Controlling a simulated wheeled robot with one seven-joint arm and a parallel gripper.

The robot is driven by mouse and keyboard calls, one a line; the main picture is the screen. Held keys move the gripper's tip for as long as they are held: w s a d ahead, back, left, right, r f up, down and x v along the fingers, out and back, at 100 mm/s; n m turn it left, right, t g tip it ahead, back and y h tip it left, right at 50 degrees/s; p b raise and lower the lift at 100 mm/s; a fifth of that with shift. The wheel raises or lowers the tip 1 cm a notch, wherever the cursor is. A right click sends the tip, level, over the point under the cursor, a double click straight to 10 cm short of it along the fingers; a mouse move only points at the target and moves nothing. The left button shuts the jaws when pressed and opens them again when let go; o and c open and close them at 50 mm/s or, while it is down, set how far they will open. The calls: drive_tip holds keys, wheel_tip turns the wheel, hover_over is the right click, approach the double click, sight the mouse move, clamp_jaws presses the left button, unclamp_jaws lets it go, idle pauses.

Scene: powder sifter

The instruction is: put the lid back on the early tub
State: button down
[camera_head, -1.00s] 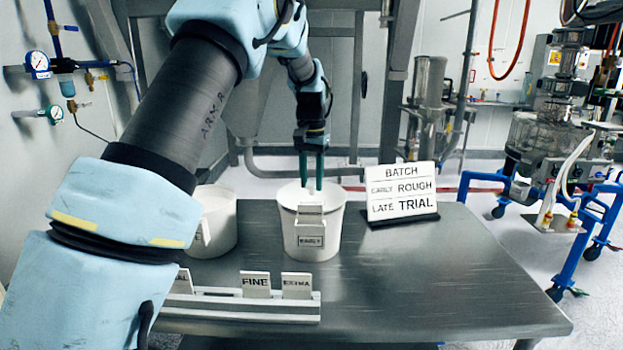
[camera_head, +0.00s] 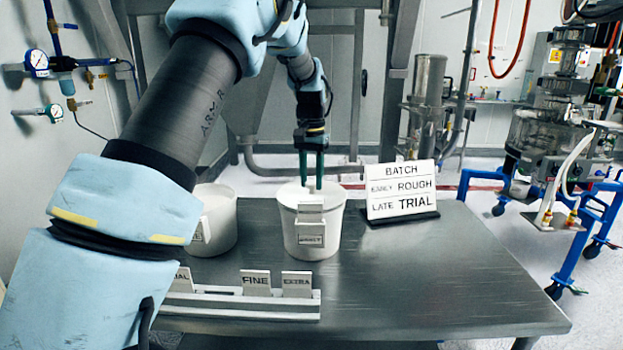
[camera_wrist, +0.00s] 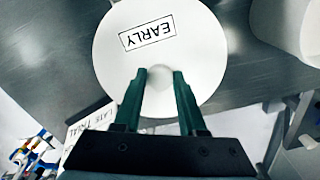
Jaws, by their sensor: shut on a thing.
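The early tub (camera_head: 311,243) is a white round tub on the table, with a label on its front and a small card above it. The white round lid (camera_head: 290,192) lies over its mouth and looks level. Whether it is fully seated is hard to tell. In the wrist view the lid (camera_wrist: 188,62) reads EARLY and covers the view of the tub. My gripper (camera_head: 312,187) points straight down at the lid's middle. In the wrist view my gripper (camera_wrist: 160,76) is shut on the lid's small knob, a finger on each side.
A second white tub (camera_head: 222,225) stands close on the left, partly behind my arm. A batch sign (camera_head: 402,192) stands to the right, reading EARLY ROUGH, LATE TRIAL. A card rack (camera_head: 240,305) with FINE and EXTRA cards is in front. The table's right side (camera_head: 450,270) is clear.

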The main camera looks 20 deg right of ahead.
unclamp_jaws()
idle(0.5)
drive_tip(key=shift+r, duration=0.15)
drive_tip(key=shift+r+p, duration=2)
drive_tip(key=shift+r, duration=0.35)
drive_tip(key=shift+r+p, duration=0.45)
drive_tip(key=shift+r, duration=0.6)
drive_tip(key=shift+c, duration=0.2)
clamp_jaws()
drive_tip(key=shift+f, duration=0.2)
